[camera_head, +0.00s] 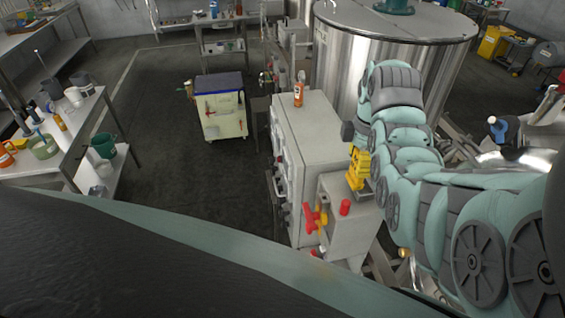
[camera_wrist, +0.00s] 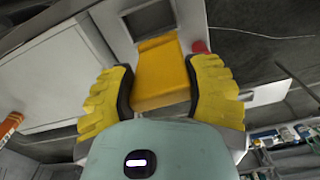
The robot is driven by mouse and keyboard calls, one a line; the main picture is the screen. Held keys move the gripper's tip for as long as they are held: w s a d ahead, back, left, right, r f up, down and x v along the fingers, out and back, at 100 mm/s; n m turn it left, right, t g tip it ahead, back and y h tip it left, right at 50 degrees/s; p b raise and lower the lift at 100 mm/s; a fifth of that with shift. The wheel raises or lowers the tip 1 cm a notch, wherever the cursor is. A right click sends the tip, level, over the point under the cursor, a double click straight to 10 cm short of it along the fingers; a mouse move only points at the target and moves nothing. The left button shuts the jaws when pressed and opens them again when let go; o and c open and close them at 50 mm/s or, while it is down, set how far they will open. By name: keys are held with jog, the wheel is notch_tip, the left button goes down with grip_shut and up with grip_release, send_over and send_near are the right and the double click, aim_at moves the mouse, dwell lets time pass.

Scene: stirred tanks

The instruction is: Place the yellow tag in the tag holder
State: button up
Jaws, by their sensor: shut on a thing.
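My gripper (camera_wrist: 160,85) is shut on the yellow tag (camera_wrist: 162,72), a flat block held between its two yellow fingers in the wrist view. Beyond the tag's far end is a light grey plate with a dark rectangular recess (camera_wrist: 148,20), which may be the tag holder. The tag overlaps its near edge in the picture; I cannot tell if they touch. In the head view, my gripper (camera_head: 358,168) hangs over a small grey box (camera_head: 345,238) beside the cabinet. The tag cannot be told apart from the yellow fingers there.
A red button (camera_head: 345,207) and a red-yellow handle (camera_head: 313,218) are on the small box. An orange bottle (camera_head: 299,92) stands on the grey cabinet (camera_head: 300,120). A large steel tank (camera_head: 345,70) is behind my arm. Open floor (camera_head: 190,180) lies left of the cabinet.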

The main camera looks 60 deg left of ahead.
jog(key=shift+w+d+f+p, duration=0.15)
jog(key=shift+w+f+p, duration=0.5)
jog(key=shift+f+p, duration=0.25)
jog(key=shift+w+d+f+p, duration=0.1)
jog(key=shift+w+f+p, duration=0.65)
jog(key=shift+p, duration=0.25)
jog(key=shift+s+f, duration=0.1)
jog(key=shift+f+b, duration=0.3)
jog(key=shift+f, duration=0.05)
jog(key=o, duration=1.3)
jog(key=shift+r, duration=0.1)
